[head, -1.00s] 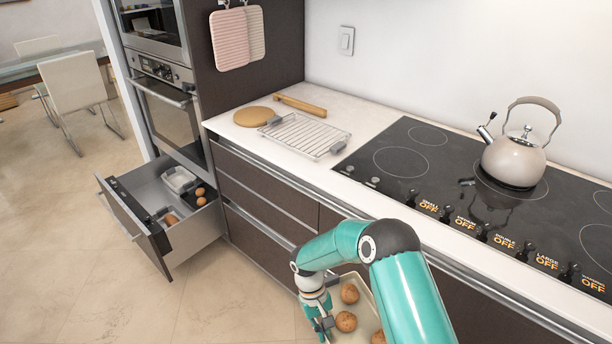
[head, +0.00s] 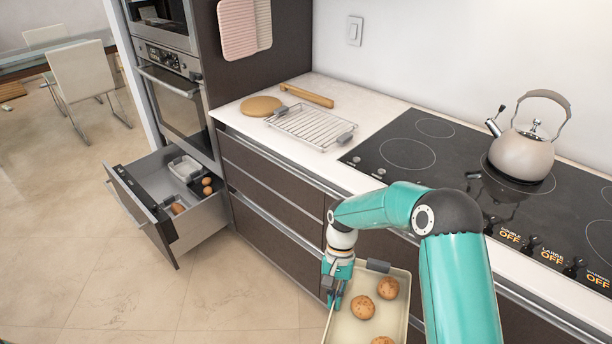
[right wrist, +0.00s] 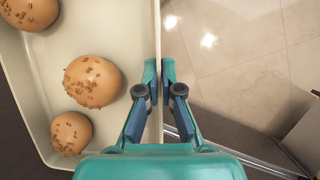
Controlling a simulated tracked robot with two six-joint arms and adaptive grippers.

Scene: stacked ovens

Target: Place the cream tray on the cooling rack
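The cream tray (head: 399,283) holds several round brown rolls and hangs in front of the drawers, below counter height. My right gripper (head: 335,292) is shut on the tray's left wall. In the right wrist view the fingers (right wrist: 163,110) sit on both sides of the cream tray wall (right wrist: 140,20), with rolls inside the tray. The cooling rack (head: 308,127) lies on the white counter, left of the cooktop, and looks empty. It has grey end handles. My left gripper is not in view.
An open drawer (head: 150,222) juts out at the left, holding a white container and small brown items. A kettle (head: 522,157) stands on the black cooktop (head: 420,150).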

